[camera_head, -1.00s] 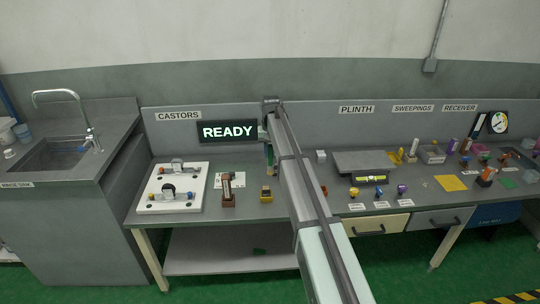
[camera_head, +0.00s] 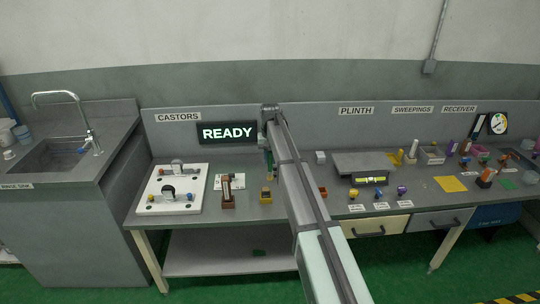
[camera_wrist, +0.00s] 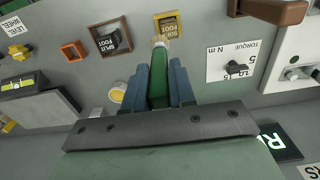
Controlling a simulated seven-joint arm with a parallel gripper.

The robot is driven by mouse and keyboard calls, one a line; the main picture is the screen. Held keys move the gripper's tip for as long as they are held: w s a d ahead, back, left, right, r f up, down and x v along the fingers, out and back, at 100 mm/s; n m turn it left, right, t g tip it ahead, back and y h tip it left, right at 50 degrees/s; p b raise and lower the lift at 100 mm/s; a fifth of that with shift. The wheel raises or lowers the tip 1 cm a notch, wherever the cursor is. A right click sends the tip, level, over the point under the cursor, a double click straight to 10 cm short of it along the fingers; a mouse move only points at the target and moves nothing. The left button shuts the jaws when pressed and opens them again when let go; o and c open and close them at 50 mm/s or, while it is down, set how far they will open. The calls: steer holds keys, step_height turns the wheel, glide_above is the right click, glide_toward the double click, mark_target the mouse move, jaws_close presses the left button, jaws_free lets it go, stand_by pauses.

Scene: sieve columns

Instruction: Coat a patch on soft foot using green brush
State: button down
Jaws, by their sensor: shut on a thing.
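My gripper (camera_wrist: 158,90) is shut on the green brush (camera_wrist: 158,82), with a blue finger on each side of the green handle. The pale bristles (camera_wrist: 160,42) point away from the fingers, toward the soft foot. The soft foot (camera_wrist: 168,26) is a yellow, square-framed block with a dark face and its name on a label. In the wrist view the bristle tips appear just short of its near edge; I cannot tell whether they touch. In the head view the soft foot (camera_head: 266,195) stands on the bench, below the gripper, which is partly hidden by my arm.
The split foot (camera_wrist: 110,38) and an orange square frame (camera_wrist: 74,51) lie left of the soft foot. A round pot with yellow inside (camera_wrist: 117,93) is left of my fingers. A brown block (camera_wrist: 270,10) and a torque card (camera_wrist: 235,62) are to the right.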

mark_target(270, 171)
steer(key=shift+f, duration=2)
steer(key=shift+a+f, duration=0.55)
steer(key=shift+f, duration=0.15)
steer(key=shift+d+f, duration=0.1)
steer(key=shift+d, duration=0.4)
steer(key=shift+r, duration=4)
steer(key=shift+f, duration=0.2)
